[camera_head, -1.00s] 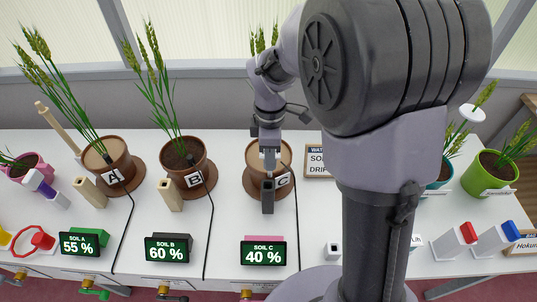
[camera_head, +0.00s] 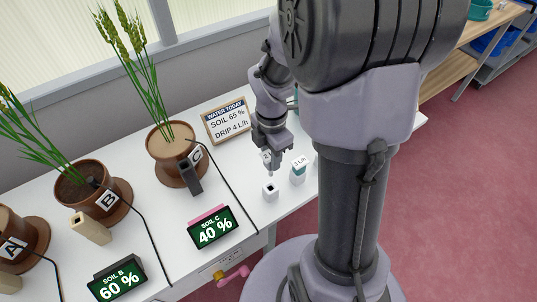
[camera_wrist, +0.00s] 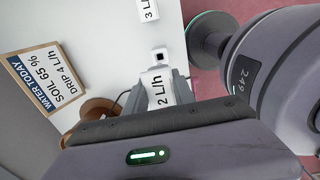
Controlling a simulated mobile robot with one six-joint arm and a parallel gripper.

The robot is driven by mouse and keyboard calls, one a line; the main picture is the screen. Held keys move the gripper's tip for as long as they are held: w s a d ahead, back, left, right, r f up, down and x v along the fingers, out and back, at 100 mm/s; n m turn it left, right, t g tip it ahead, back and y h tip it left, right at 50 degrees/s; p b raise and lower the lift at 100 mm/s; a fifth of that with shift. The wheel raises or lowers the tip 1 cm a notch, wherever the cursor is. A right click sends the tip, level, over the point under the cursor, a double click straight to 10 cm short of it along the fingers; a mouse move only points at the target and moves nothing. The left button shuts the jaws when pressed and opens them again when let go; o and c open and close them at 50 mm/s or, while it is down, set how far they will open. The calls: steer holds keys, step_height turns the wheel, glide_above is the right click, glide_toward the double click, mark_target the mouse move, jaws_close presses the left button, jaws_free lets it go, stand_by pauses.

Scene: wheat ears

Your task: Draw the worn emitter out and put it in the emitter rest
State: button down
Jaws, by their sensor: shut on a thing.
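My gripper (camera_head: 267,158) is shut on a white emitter marked 2 L/h (camera_wrist: 161,94), which shows between the fingers in the wrist view. In the head view the held emitter is small and mostly hidden by the fingers. A small white block with a dark square opening, seemingly the emitter rest (camera_head: 270,192), stands on the table just below my gripper. It also shows past the fingertips in the wrist view (camera_wrist: 158,54). The emitter looks held above the block; whether they touch I cannot tell. The dark holder (camera_head: 190,178) stands at pot C (camera_head: 168,152).
An emitter marked 3 L/h (camera_head: 299,171) stands close right of the block. A water sign (camera_head: 228,121) stands behind. The soil C display (camera_head: 213,228) and a black tube (camera_head: 232,190) lie to the left. The table edge is near in front.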

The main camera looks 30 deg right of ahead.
mark_target(271, 175)
steer(key=shift+f+b, duration=2.05)
steer(key=shift+f, duration=0.85)
steer(key=shift+f, duration=0.15)
steer(key=shift+f+b, duration=2.05)
steer(key=shift+f, duration=1.1)
steer(key=c, duration=1)
jaws_free()
steer(key=shift+o, duration=0.2)
